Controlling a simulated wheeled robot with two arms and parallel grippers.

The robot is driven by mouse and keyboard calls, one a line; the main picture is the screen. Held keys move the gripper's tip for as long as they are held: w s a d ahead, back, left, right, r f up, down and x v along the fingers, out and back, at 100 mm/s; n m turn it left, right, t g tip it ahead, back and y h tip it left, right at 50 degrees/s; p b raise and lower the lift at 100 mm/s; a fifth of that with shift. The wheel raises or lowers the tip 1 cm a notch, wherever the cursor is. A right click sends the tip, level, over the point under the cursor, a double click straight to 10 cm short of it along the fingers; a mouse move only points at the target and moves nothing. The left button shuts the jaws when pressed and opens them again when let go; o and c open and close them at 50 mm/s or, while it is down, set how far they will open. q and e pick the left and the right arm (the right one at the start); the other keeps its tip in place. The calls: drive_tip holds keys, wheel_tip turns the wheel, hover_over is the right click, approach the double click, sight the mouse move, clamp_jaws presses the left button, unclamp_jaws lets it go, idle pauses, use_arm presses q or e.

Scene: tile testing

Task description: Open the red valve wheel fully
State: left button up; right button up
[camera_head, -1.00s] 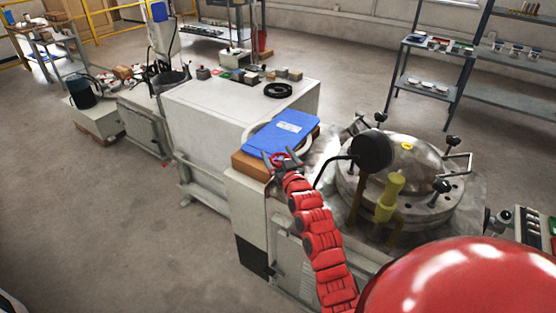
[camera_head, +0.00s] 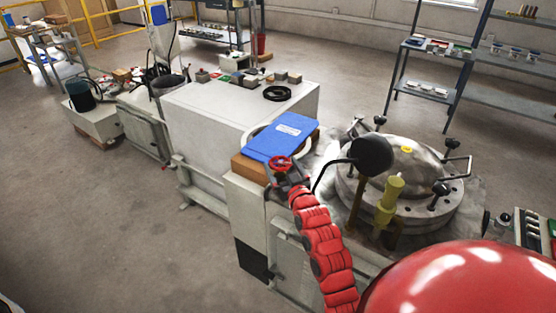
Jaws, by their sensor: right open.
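The small red valve wheel (camera_head: 280,163) stands at the near edge of the blue folder, close to the middle of the head view. Its red rim shows clearly. My right gripper (camera_head: 285,180) is open, just below the wheel in the picture, at the end of my red arm. The fingers are small and dark, so I cannot tell whether they touch the wheel or its stem. My left gripper is not in view.
The blue folder (camera_head: 280,137) lies on a brown box (camera_head: 248,168) behind the wheel. A round metal vessel (camera_head: 412,165) with clamps, a black lamp-like head (camera_head: 371,155) and a yellow-green fitting (camera_head: 389,193) crowd the right. Open floor (camera_head: 130,235) lies left.

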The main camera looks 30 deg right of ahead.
drive_tip(key=v, duration=1.3)
